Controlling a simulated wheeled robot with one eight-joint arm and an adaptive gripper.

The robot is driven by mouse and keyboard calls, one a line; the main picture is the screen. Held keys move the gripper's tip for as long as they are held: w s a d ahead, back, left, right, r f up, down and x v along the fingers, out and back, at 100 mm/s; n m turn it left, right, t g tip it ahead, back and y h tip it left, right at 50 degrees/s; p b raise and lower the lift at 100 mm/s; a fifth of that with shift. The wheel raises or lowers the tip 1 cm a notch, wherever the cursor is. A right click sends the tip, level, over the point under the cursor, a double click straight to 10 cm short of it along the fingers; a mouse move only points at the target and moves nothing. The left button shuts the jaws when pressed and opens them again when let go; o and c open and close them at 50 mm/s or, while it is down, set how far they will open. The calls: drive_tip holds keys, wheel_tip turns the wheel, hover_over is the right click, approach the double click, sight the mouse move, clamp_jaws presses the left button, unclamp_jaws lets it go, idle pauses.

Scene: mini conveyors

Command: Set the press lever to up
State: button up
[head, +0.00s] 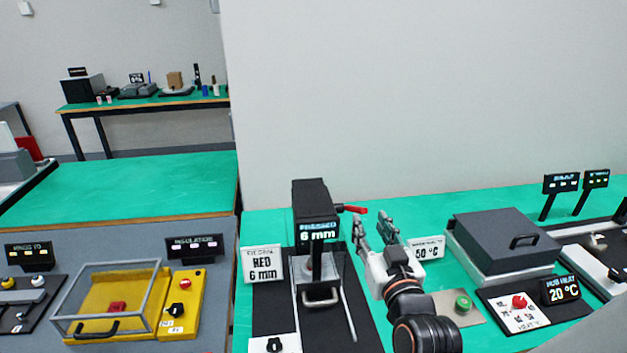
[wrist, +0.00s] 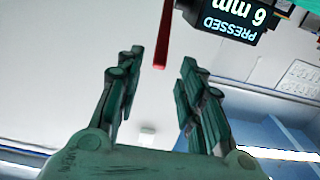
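The press (head: 310,205) is a black upright unit with a display reading "PRESSED 6 mm". Its red lever (head: 352,209) sticks out to the right, near horizontal. My gripper (head: 371,222) is right of the press, pointing up, with its fingers apart just below and beside the lever's red end. In the wrist view my gripper (wrist: 162,65) is open and empty. The red lever (wrist: 163,35) comes down from the top edge there, its end in the gap between the fingertips. Contact with either finger is not visible.
A clear guard with a handle (head: 322,298) stands below the press head. The wall is behind.

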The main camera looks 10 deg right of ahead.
sight(355, 209)
drive_tip(key=w+b, duration=0.1)
drive_tip(key=w, duration=1)
clamp_jaws()
